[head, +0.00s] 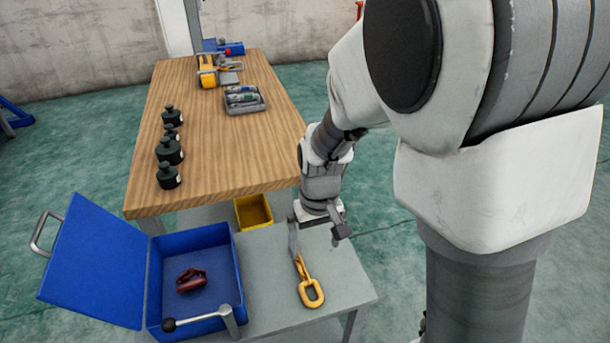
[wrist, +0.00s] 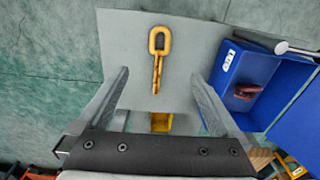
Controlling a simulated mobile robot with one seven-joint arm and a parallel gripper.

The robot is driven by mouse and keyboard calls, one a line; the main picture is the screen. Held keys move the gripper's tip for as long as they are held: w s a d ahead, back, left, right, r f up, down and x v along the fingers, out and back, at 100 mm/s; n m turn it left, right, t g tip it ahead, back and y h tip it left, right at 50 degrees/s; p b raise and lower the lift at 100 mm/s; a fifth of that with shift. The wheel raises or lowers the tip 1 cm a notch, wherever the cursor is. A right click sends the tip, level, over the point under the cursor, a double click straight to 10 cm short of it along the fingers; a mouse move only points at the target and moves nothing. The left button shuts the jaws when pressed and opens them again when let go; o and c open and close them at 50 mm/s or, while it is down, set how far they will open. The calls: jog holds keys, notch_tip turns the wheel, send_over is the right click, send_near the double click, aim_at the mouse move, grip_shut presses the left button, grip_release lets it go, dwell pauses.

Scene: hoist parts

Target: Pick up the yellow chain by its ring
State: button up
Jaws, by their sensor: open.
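The yellow chain (head: 302,270) lies on the grey side table, with its large ring (head: 311,293) toward the table's front edge. In the wrist view the chain (wrist: 157,75) runs up and down the picture, with its ring (wrist: 160,40) at the top, away from my gripper. My gripper (head: 318,236) is above the table near the chain's far end. In the wrist view my gripper (wrist: 158,84) is open, its two fingers apart on either side of the chain's line, with nothing held. The far end of the chain is partly hidden by a finger in the head view.
An open blue case (head: 240,280) with a dark red shackle (head: 190,280) stands left of the chain. A yellow bin (head: 253,211) sits beyond the grey table (head: 345,280). The wooden table (head: 215,140) behind carries several black weights (head: 168,150) and a grey tray (head: 245,106).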

aim_at(311, 295)
jog(key=f+b, duration=0.5)
jog(key=f, duration=1.4)
jog(key=shift+a+f, duration=0.15)
jog(key=shift+a, duration=0.05)
grip_shut()
